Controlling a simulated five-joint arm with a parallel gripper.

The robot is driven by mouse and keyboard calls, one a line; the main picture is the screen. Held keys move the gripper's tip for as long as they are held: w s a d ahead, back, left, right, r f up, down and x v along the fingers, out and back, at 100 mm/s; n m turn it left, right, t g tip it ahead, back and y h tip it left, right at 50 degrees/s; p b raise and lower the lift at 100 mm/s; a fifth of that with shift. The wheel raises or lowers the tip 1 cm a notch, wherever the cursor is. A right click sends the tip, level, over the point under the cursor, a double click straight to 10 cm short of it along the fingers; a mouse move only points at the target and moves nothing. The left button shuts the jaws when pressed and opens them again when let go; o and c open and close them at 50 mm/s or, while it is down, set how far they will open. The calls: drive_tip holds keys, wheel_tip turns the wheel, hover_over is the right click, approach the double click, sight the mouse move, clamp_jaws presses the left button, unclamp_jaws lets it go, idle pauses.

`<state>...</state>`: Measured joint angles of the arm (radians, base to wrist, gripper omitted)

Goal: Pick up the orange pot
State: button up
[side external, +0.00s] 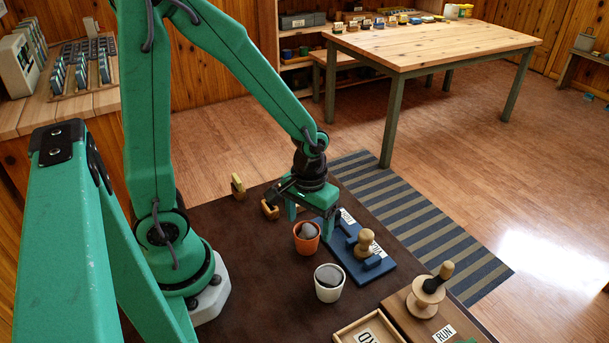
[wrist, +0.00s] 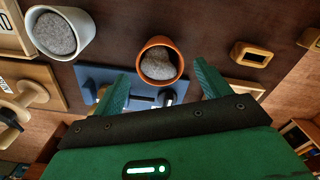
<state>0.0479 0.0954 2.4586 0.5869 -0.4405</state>
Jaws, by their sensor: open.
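The orange pot (side external: 306,238) stands on the dark tabletop with a grey stone-like filling in it. In the wrist view the orange pot (wrist: 161,62) lies ahead of my gripper, roughly between the lines of its two fingers. My gripper (side external: 308,213) is open and empty, just above and behind the pot in the side view. Its two green fingers (wrist: 161,88) are spread wide in the wrist view. I cannot tell the exact gap between fingers and pot.
A white pot (side external: 329,287) with grey filling stands close by. A blue board (side external: 368,272) with a wooden knob is right beside the orange pot. A wooden spool piece (side external: 423,300) stands at front right. A small wooden block (wrist: 251,54) lies on the other side.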

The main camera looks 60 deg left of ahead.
sight(308, 231)
drive_tip(key=shift+f, duration=2.45)
drive_tip(key=c, duration=1.1)
drive_tip(key=shift+r, duration=0.25)
drive_tip(key=shift+r, duration=1.5)
drive_tip(key=s+d+r, duration=0.6)
drive_tip(key=d+r, duration=0.1)
drive_tip(key=d, duration=0.2)
drive_tip(key=shift+s+d+r, duration=0.3)
